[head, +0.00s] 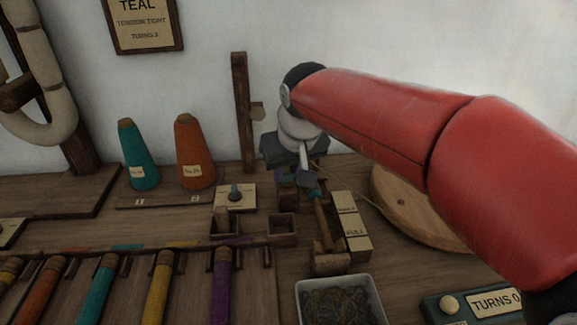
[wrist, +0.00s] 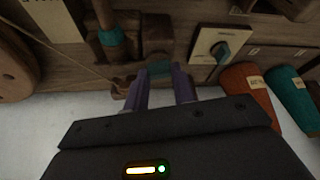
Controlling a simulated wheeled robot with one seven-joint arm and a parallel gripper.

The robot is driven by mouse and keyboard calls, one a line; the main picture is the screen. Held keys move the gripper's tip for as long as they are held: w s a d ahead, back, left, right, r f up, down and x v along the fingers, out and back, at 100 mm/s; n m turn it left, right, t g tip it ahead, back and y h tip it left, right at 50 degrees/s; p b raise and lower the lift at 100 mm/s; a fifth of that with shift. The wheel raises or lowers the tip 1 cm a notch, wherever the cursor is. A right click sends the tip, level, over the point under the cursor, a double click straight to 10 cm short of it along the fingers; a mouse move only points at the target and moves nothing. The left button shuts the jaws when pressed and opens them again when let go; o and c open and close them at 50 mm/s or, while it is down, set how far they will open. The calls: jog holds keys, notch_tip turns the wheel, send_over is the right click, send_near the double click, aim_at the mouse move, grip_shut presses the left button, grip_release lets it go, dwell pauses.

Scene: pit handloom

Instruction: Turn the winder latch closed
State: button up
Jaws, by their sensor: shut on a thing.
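My gripper (head: 306,178) reaches down at the back of the small wooden winder (head: 323,225). In the wrist view my gripper (wrist: 162,74) has its two purple-grey fingers a little apart, closed on a small dull teal piece, which looks like the winder latch (wrist: 158,68). The fingers cover part of the latch, so its exact angle cannot be told. In the head view the gripper hides the latch. A wooden spindle with a teal band (wrist: 110,38) stands beside the fingers in the wrist view.
A plate with a teal knob (head: 235,195) and teal (head: 138,155) and orange (head: 194,152) cones stand left of the winder. A label block (head: 351,228) and round wooden disc (head: 405,205) are to its right. A thread tray (head: 340,302) sits in front.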

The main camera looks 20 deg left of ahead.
jog(key=shift+a+m+t+h, duration=0.1)
jog(key=shift+m+t+h, duration=0.35)
jog(key=shift+m, duration=1.05)
jog(key=o, duration=1)
jog(key=p+v, duration=0.1)
jog(key=v, duration=0.7)
jog(key=shift+a, duration=0.1)
